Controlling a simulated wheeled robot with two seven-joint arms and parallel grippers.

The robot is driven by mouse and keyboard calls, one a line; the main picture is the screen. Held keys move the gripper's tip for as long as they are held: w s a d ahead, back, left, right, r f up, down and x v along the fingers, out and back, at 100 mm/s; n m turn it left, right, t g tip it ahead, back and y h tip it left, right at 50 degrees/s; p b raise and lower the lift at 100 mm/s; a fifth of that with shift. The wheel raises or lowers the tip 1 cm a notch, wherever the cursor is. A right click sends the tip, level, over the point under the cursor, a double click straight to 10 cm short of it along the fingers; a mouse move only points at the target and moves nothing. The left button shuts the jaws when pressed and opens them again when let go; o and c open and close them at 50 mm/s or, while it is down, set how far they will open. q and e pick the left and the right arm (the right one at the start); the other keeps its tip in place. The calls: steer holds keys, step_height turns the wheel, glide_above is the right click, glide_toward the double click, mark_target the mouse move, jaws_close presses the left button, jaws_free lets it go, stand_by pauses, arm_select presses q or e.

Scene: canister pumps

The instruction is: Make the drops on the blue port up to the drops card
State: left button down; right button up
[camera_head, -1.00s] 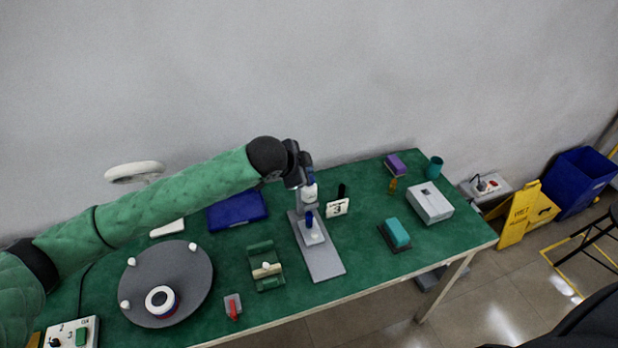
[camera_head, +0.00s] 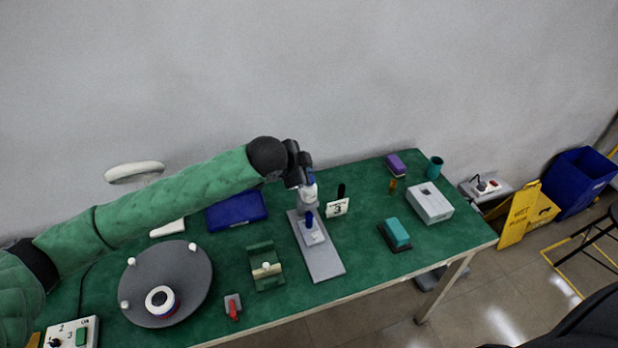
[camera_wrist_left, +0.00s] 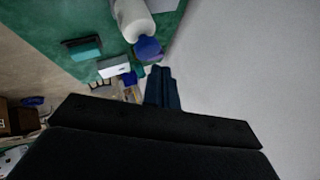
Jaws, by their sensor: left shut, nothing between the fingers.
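A grey stand (camera_head: 325,263) holds a white canister (camera_head: 309,194), mostly hidden behind my left gripper. Below its nozzle a small blue piece (camera_head: 309,218) stands on a pale pad. The drops card (camera_head: 338,208), white with a "3", stands just right of the stand. My left gripper (camera_head: 306,181) is shut and empty, at the canister's top. In the left wrist view its dark blue fingers (camera_wrist_left: 163,88) are together, close to the blue cap (camera_wrist_left: 148,47) of the white canister (camera_wrist_left: 134,19). Whether they touch it I cannot tell. My right gripper is not in view.
A grey turntable (camera_head: 196,270) with white knobs and a green holder (camera_head: 265,255) are left of the stand. A blue tray (camera_head: 237,210) lies behind. A teal block (camera_head: 397,233) and a white box (camera_head: 430,203) are right. The table's front edge is clear there.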

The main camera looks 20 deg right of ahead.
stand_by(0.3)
arm_select(q)
steer(key=shift+f, duration=0.35)
stand_by(0.4)
steer(key=shift+f, duration=0.65)
stand_by(0.9)
steer(key=shift+r+p, duration=0.75)
steer(key=shift+r, duration=0.3)
steer(key=shift+r, duration=0.1)
